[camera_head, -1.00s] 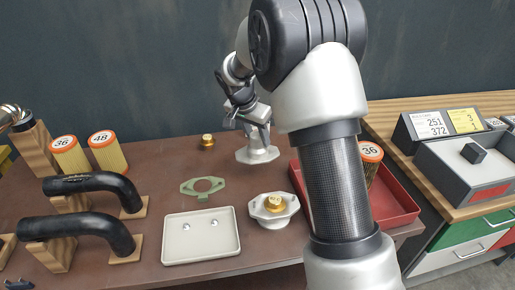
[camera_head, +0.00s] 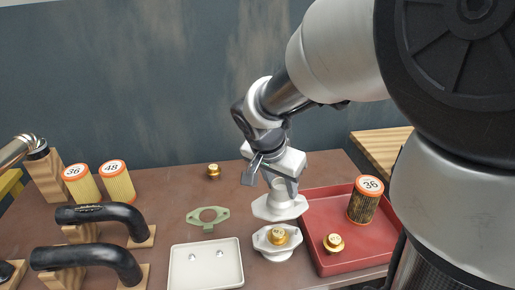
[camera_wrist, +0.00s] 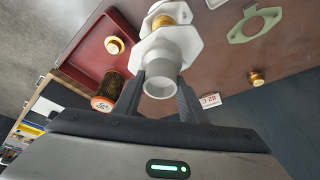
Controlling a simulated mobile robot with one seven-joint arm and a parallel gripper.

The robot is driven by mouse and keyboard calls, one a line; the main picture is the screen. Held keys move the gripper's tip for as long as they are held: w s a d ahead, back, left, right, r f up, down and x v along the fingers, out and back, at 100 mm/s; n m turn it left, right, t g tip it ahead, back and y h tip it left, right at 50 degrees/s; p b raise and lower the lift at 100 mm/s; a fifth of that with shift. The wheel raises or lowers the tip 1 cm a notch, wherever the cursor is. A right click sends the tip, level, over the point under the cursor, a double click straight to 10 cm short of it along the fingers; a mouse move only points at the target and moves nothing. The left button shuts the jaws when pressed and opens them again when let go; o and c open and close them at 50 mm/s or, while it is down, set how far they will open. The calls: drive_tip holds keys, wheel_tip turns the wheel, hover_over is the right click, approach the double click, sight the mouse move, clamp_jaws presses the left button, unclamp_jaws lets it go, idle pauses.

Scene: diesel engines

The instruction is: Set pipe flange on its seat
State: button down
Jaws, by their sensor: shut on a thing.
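The white pipe flange (camera_head: 279,207) is a short pipe stub on a wide angular plate. My gripper (camera_head: 275,183) is shut on its stub and holds it upright, plate downward. In the wrist view, the stub (camera_wrist: 162,82) sits between the fingers (camera_wrist: 165,98). The apparent seat is a white housing (camera_head: 268,250) on the table, with a brass insert (camera_head: 278,236) in its top. The flange appears just behind and above it, partly overlapping it in the wrist view (camera_wrist: 181,8); I cannot tell the exact gap.
A red tray (camera_head: 337,263) at right holds an orange-topped filter (camera_head: 364,202) and a brass piece (camera_head: 333,243). A white tray (camera_head: 180,274) holds two small bolts. Black hoses (camera_head: 95,213), filters (camera_head: 118,182) and another brass piece (camera_head: 213,171) stand farther left and back.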

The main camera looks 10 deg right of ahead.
wheel_tip(320, 180, down, 6)
drive_tip(key=b, duration=0.4)
drive_tip(key=shift+f, duration=0.25)
idle(0.3)
drive_tip(key=shift+f+b, duration=0.45)
drive_tip(key=shift+b, duration=0.5)
idle(0.3)
drive_tip(key=shift+f+b, duration=1.05)
drive_tip(key=shift+b, duration=0.05)
drive_tip(key=shift+f+b, duration=0.4)
drive_tip(key=shift+f+b, duration=0.9)
drive_tip(key=shift+b, duration=0.1)
drive_tip(key=shift+f+b, duration=0.25)
drive_tip(key=shift+b, duration=0.15)
idle(0.4)
drive_tip(key=c, duration=1)
unclamp_jaws()
drive_tip(key=shift+c, duration=0.2)
